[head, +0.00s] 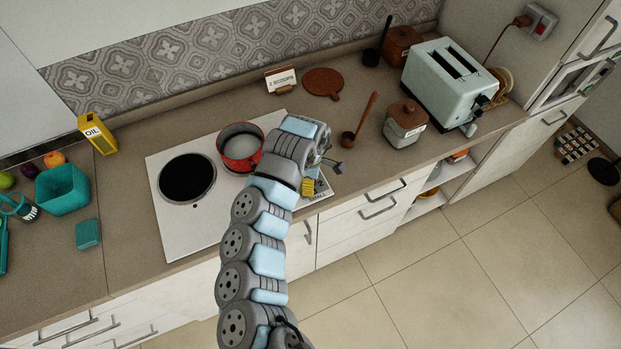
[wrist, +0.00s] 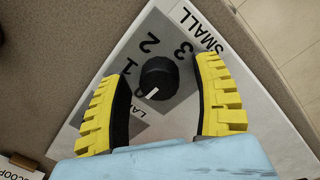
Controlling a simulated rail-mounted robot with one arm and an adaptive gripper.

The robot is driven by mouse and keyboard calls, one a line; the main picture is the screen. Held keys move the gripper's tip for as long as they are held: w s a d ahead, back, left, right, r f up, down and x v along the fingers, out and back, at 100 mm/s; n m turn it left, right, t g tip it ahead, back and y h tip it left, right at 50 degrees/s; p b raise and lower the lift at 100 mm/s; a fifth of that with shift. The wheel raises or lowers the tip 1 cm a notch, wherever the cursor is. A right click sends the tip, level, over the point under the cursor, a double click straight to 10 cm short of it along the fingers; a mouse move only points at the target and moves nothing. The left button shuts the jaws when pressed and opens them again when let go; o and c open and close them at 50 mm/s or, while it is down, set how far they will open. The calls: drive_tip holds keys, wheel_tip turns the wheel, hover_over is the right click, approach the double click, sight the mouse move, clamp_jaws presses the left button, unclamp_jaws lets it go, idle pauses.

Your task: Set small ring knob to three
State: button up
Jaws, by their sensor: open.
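The small ring knob (wrist: 158,78) is a round black knob on the white hob panel, beside the word SMALL. The digits 1, 2 and 3 stand around its upper side in the wrist view, with 3 nearest SMALL. Its white pointer mark faces down and slightly left, away from these digits. My gripper (wrist: 163,72) is open, with one yellow finger on each side of the knob and visible gaps to both. In the head view my gripper (head: 312,184) is over the hob's right front corner, and my arm hides the knob.
The hob (head: 170,229) carries a black ring (head: 187,178) and a red pot (head: 240,165) close to my wrist. A LARGE label is partly hidden by the left finger.

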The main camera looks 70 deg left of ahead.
clamp_jaws()
